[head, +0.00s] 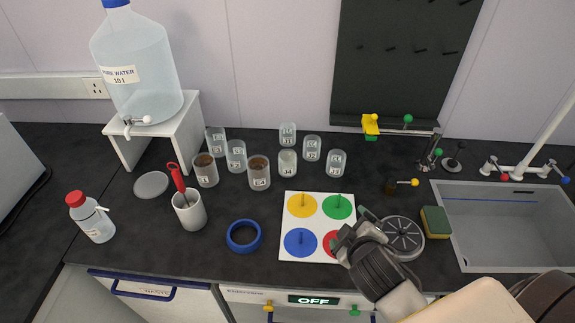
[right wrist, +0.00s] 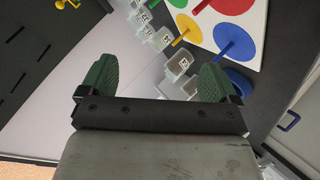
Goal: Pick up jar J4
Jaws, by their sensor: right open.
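Jar J4 (head: 287,163) is a small clear jar with a white label. It stands upright on the dark bench, right of jar C4 (head: 259,173), which has brown contents. My right gripper (head: 352,228) is over the right side of the white board with coloured discs, to the right of and nearer than J4, not touching it. In the right wrist view my right gripper (right wrist: 157,78) is open, with green finger pads wide apart and nothing held. Several labelled jars (right wrist: 178,66) show beyond the fingers; I cannot tell which is J4. My left gripper is not in view.
Other jars stand close around J4, behind and to both sides. The white board (head: 290,250) lies in front of it. A blue ring (head: 244,236), a white cup (head: 190,212) with a red-handled tool, a sponge (head: 436,222) and a sink (head: 505,262) are around.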

